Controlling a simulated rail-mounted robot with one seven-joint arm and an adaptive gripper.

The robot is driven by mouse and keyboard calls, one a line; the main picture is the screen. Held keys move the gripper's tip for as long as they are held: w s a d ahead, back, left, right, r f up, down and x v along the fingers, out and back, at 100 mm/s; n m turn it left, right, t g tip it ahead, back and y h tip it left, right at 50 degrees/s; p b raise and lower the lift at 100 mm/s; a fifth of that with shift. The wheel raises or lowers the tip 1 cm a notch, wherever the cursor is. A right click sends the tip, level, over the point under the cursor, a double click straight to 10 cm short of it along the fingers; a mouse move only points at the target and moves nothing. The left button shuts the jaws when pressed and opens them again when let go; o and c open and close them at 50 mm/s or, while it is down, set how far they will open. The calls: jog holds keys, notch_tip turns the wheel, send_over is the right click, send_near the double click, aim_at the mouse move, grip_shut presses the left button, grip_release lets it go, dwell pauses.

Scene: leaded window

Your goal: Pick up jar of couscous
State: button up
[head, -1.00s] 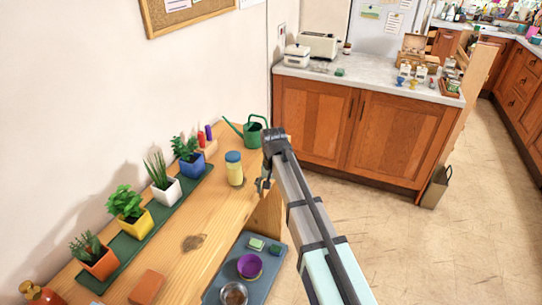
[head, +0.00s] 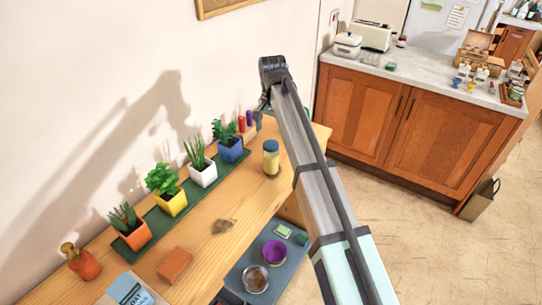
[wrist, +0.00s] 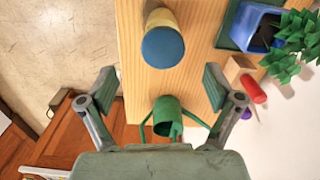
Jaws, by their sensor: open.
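The jar of couscous (head: 271,160) has a blue lid and pale yellow contents. It stands upright on the wooden bench, just left of my arm in the head view. In the wrist view the jar (wrist: 163,42) shows from above, at the top centre, beyond the fingertips. My gripper (wrist: 160,85) is open, with its two fingers spread wide and nothing between them. The jar lies ahead of the gap and apart from both fingers. In the head view my arm hides most of the gripper.
A green watering can (wrist: 168,118) stands on the bench near the gripper. Potted plants stand in a row on a green mat (head: 160,215) left of the jar. A brick (head: 174,264) lies nearer. A grey tray (head: 237,277) sits below the bench's right edge.

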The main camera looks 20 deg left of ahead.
aim_at(272, 144)
notch_tip(272, 144, down, 6)
jog(key=shift+r+p, duration=0.25)
jog(key=shift+p, duration=0.35)
jog(key=shift+a+f+p, duration=0.2)
jog(key=shift+f+p, duration=1)
jog(key=shift+f, duration=1.45)
jog(key=c, duration=1.6)
